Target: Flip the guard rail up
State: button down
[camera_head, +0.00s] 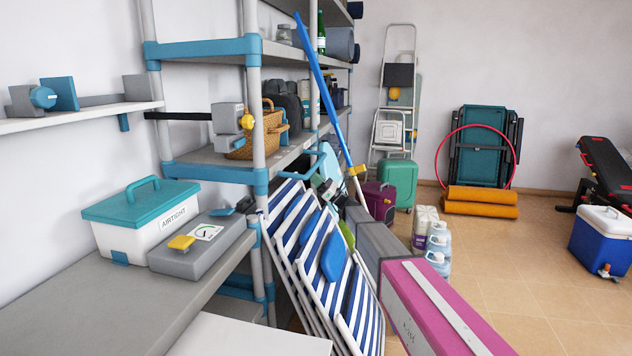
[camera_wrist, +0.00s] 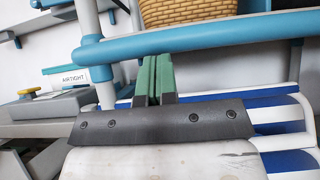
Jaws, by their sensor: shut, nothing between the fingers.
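The guard rail (camera_head: 299,177) is a blue tube hanging at the front edge of the middle shelf, below the level of the wicker basket. In the wrist view it appears as a thick blue tube (camera_wrist: 205,38) running across the upper part of the picture. My gripper (camera_wrist: 152,60) shows in the wrist view with its green fingers together and nothing between them. The fingertips are just under the tube; whether they touch it I cannot tell.
A wicker basket (camera_head: 241,146) stands on the shelf above the rail. A blue pole (camera_head: 322,85) leans across the shelf front. Striped folding chairs (camera_head: 315,255) stand below. A white box with a teal lid (camera_head: 140,222) is at the left.

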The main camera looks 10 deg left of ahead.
jog(key=r+h, duration=0.6)
jog(key=r, duration=0.1)
jog(key=r+h, duration=0.2)
jog(key=r, duration=0.1)
jog(key=shift+a+r+g+h, duration=0.25)
jog(key=shift+a+g+h, duration=0.05)
jog(key=shift+a+h, duration=0.1)
jog(key=a+r+h, duration=0.7)
jog(key=a+h, duration=0.2)
jog(key=shift+w+g, duration=0.3)
jog(key=shift+w, duration=0.05)
jog(key=shift+a, duration=0.15)
jog(key=d+f+v, duration=0.1)
jog(key=v, duration=1.2)
jog(key=shift+d, duration=0.2)
